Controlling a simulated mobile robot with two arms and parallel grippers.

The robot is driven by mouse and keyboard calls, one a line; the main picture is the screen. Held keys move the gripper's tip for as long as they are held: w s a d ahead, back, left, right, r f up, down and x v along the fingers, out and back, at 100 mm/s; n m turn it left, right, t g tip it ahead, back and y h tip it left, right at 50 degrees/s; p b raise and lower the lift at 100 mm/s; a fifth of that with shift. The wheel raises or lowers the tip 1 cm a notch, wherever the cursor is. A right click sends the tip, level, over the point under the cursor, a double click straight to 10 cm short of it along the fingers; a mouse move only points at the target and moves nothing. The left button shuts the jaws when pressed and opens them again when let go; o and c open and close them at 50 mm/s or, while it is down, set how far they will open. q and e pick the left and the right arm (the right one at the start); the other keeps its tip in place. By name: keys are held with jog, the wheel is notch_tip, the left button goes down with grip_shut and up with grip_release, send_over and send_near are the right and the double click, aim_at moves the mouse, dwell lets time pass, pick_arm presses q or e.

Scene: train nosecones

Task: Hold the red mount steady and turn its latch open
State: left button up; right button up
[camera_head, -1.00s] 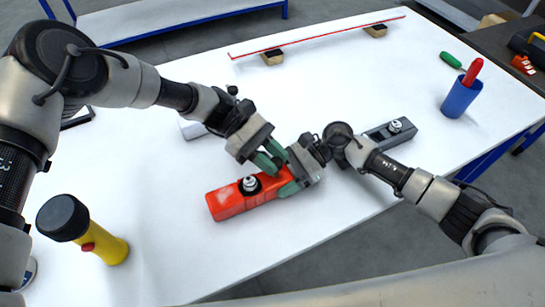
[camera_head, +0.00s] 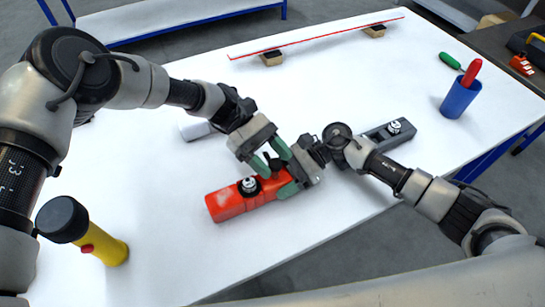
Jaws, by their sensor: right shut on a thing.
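The red mount (camera_head: 226,204) lies on the white table in front of me. Its latch (camera_head: 249,186), a black and silver knob, sits on its top. My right gripper (camera_head: 283,186) is shut on the right end of the mount, which it partly hides. My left gripper (camera_head: 276,167) is above the mount, just right of and behind the latch. I cannot tell whether a fingertip touches the mount.
A grey mount (camera_head: 378,139) with a similar knob lies behind my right arm. A pale block (camera_head: 194,131) is partly hidden by my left arm. A yellow flashlight (camera_head: 105,250) stands front left; a blue cup (camera_head: 460,98) stands right. The front middle of the table is clear.

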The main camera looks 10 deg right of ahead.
pick_arm(q)
jog(key=v, duration=1.2)
pick_arm(e)
jog(key=o, duration=1.1)
